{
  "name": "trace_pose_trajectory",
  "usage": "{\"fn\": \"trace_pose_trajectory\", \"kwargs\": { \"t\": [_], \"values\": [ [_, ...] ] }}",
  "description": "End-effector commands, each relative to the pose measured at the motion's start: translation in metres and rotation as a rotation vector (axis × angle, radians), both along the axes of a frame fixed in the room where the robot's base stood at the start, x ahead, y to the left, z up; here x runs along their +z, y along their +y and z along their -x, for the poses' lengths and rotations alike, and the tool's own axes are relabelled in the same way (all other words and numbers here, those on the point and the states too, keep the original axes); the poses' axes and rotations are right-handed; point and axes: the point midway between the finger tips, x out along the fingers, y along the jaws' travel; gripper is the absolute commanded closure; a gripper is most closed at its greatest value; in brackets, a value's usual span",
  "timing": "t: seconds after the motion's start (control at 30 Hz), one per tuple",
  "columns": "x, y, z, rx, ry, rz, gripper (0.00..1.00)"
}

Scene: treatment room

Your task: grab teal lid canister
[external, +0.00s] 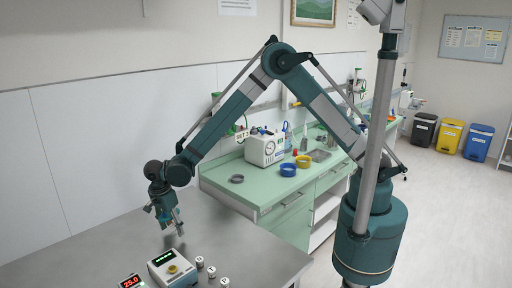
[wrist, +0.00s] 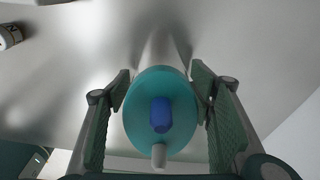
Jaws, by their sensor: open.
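The canister's round teal lid (wrist: 137,112) fills the middle of the wrist view, with a blue knob (wrist: 160,115) on it. A small pale grey piece (wrist: 158,156) shows at the lid's near edge. My gripper (wrist: 160,82) is open, with one green ridged finger on each side of the lid; I cannot tell whether either finger touches it. The canister's body is mostly hidden below the lid. In the external view my gripper (external: 172,226) points down low over the grey metal table (external: 225,238), and the canister cannot be made out clearly there.
A scale (external: 173,270) with a yellow ring, a red-digit display (external: 131,282) and several small white-topped jars (external: 200,262) stand at the table's front. One jar (wrist: 9,36) shows at the wrist view's upper left. A green counter (external: 265,188) with equipment stands behind.

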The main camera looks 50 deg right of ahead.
Motion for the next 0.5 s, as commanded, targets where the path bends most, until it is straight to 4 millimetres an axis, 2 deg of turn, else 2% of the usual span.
{"fn": "trace_pose_trajectory", "kwargs": {
  "t": [0.07, 0.3, 0.5],
  "values": [
    [0.0001, 0.0, 0.0, 0.0, 0.0, 0.0, 0.47],
    [0.0001, 0.0, 0.0001, 0.0, 0.0, 0.0, 0.78],
    [0.0002, 0.0, 0.0001, 0.0, 0.0, 0.0, 0.79]
  ]
}}
